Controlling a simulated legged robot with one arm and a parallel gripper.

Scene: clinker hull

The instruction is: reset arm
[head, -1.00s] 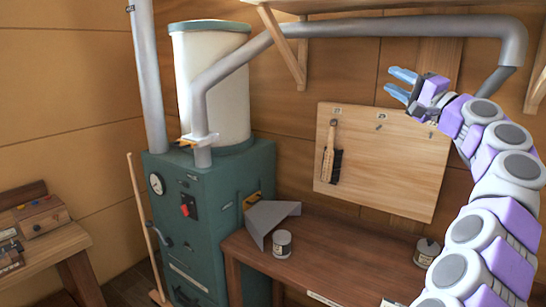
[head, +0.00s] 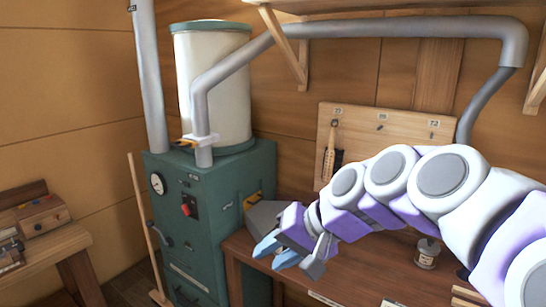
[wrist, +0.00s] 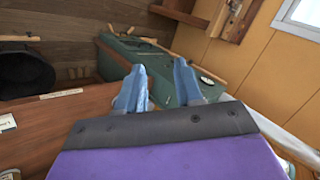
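My gripper (head: 277,254) is in front of the wooden bench, low in the head view, with its blue fingers pointing down and to the left. The fingers are apart with nothing between them. In the wrist view my gripper (wrist: 160,85) also shows two spread blue fingers with an empty gap, and the green machine shows beyond them. My arm stretches from the right edge across the bench and hides much of the bench top and part of the pegboard.
The green machine (head: 215,220) with a white drum (head: 212,85) stands left of the bench (head: 245,250). A small jar (head: 427,254) sits on the bench at right. A pegboard (head: 360,135) with a brush (head: 329,150) hangs behind. A broom handle (head: 143,215) leans at left.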

